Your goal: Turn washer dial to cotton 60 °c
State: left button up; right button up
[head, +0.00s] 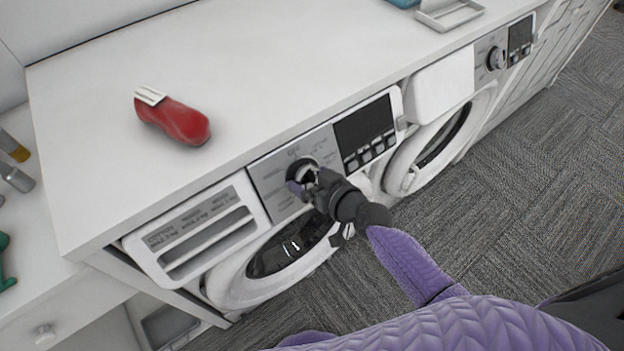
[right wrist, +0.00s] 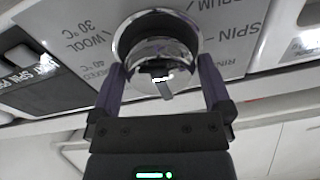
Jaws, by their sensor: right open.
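The washer dial (right wrist: 158,48) is a shiny chrome knob with a dark rim, on a grey panel with printed programme labels. In the head view the dial (head: 302,172) sits on the left washer's panel, partly hidden by my right gripper (head: 308,184). In the right wrist view the two fingers of my right gripper (right wrist: 160,85) are open, one on each side of the knob. I cannot tell whether they touch it. Labels for wool and 30 °C show left of the dial, spin labels right. The cotton 60 °C mark is not readable. My left gripper is not in view.
The left washer has a display with buttons (head: 364,135) right of the dial and a detergent drawer (head: 200,235) left of it. A second washer (head: 440,135) stands further right. A red object (head: 175,122) lies on the white countertop (head: 260,60). Grey carpet (head: 530,180) is clear in front.

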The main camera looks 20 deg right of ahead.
jog(key=shift+w, duration=0.1)
jog(key=c, duration=0.9)
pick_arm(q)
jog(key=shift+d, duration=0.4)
pick_arm(e)
jog(key=shift+c, duration=0.2)
jog(key=shift+m, duration=1)
jog(key=m+p, duration=0.1)
jog(key=m, duration=0.3)
jog(key=shift+h, duration=0.3)
jog(key=shift+m, duration=1.1)
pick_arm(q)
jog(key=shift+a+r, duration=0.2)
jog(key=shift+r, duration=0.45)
pick_arm(e)
jog(key=shift+m, duration=0.3)
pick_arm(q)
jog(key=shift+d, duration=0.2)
pick_arm(e)
jog(key=shift+m, duration=0.3)
